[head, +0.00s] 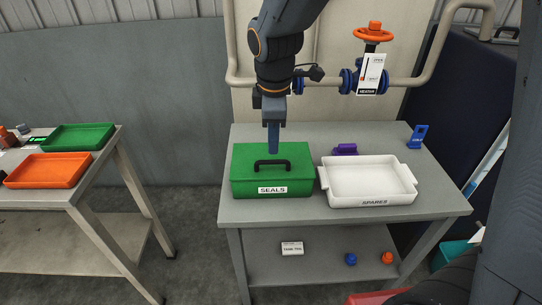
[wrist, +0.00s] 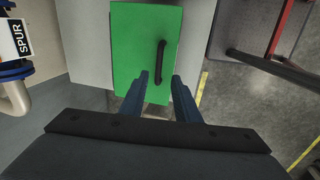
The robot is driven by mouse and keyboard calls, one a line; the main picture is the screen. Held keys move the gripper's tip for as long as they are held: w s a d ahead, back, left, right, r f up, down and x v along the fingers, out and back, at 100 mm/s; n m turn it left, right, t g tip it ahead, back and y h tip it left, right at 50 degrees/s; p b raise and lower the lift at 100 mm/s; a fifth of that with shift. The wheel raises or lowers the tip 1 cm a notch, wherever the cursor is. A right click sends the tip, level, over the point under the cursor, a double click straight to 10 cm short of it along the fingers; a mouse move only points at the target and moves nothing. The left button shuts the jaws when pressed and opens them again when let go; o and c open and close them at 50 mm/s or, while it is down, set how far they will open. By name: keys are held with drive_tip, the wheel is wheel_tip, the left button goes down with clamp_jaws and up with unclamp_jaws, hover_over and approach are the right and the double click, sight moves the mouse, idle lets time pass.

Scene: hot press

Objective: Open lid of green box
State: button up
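The green box (head: 244,180) stands on the grey table with its lid (head: 285,153) closed. A white label reading SEALS is on its front, and a black handle (head: 272,165) is on the lid. In the wrist view the lid (wrist: 135,50) and the handle (wrist: 161,58) also show. The handle lies ahead of the fingertips, near the middle of the gap. I cannot tell whether the fingertips touch the lid.
A white SPARES tray (head: 341,201) stands right of the box, with a purple item (head: 345,149) and a blue bracket (head: 418,137) behind it. A pipe with an orange valve wheel (head: 373,33) is at the back. A side table (head: 42,196) with green and orange trays stands left.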

sight(271, 161)
drive_tip(key=shift+n, duration=0.3)
drive_tip(key=shift+w+a+f+p, duration=0.1)
drive_tip(key=shift+w+f+p, duration=0.15)
drive_tip(key=shift+f, duration=1)
drive_tip(key=shift+w+a+f+p, duration=0.1)
drive_tip(key=shift+w+f+p, duration=0.15)
drive_tip(key=shift+f, duration=1.05)
drive_tip(key=shift+w+f+p, duration=0.15)
drive_tip(key=shift+w+f, duration=0.15)
drive_tip(key=shift+f, duration=0.95)
drive_tip(key=shift+c, duration=0.2)
clamp_jaws()
